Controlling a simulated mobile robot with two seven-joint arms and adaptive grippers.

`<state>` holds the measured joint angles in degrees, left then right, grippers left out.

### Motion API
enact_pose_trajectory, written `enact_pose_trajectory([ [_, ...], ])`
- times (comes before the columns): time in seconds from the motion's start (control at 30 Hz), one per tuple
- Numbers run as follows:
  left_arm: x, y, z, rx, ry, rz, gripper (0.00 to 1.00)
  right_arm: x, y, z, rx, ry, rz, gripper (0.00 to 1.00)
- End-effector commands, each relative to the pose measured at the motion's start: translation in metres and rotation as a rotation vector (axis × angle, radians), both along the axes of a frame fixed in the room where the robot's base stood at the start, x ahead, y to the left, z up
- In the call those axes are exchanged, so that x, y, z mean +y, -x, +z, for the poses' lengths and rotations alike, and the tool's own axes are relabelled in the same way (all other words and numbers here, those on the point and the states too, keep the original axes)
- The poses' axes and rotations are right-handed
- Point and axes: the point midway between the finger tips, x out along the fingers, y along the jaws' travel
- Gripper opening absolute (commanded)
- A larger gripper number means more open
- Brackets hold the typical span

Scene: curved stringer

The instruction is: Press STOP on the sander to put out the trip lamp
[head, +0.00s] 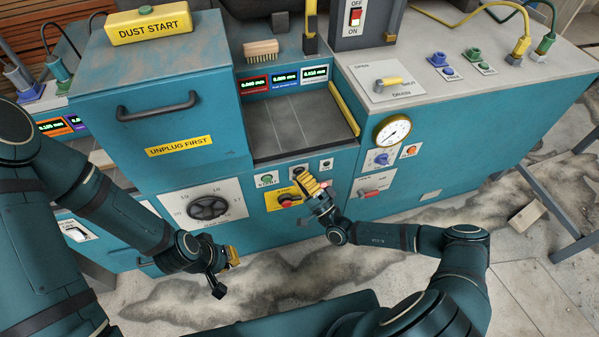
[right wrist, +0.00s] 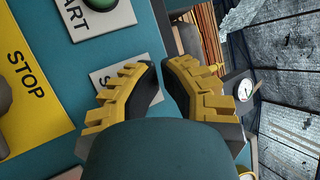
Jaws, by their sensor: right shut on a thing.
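The yellow STOP plate (head: 273,199) with its red button (head: 287,203) is on the front of the teal sander, below the green START button (head: 267,179). My right gripper (head: 308,183) is just right of the plate, its yellow fingers partly covering it. In the right wrist view the STOP plate (right wrist: 28,75) is at the left, and the fingers (right wrist: 161,70) are close together beside it; what they grip cannot be made out. My left gripper (head: 232,257) hangs low in front of the sander, its opening unclear. I cannot tell which lamp is the trip lamp.
A gauge (head: 392,130), a blue knob (head: 382,158) and a red-handled switch (head: 370,193) are to the right. A brush (head: 261,48) lies on top. Stained floor below is mostly clear.

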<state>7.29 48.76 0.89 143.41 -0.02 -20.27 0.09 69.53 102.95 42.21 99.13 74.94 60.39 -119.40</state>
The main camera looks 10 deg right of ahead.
Motion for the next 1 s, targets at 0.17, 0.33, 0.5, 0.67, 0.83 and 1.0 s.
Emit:
enact_pose_trajectory([
  [0.17,0.0,0.0,0.0006,0.0,0.0,0.0,0.0,0.0003,-0.0018,0.0004,0.0,0.0,0.0,0.0],
  [0.33,0.0,0.0,0.0012,0.0,0.0,0.0,0.0,0.0003,-0.0037,0.0004,-0.001,0.0,0.0,0.0],
  [0.5,0.0,0.0001,0.0017,0.0,0.0,0.0,0.0,0.0002,-0.0056,0.0003,0.0,0.0,0.0,0.0],
  [0.67,0.0,0.0,0.0022,0.0,0.0,0.0,0.0,0.0,-0.0075,0.0003,0.0,0.0,0.0,0.0],
  [0.83,0.0,0.0,0.0023,0.0,0.0,0.0,0.0,0.0,-0.0083,0.0002,0.0,0.0,-0.001,0.0],
  [1.0,0.0,0.0,0.0023,0.0,0.0,0.0,0.0,0.0001,-0.0082,0.0003,0.0,0.0,-0.001,0.0],
])
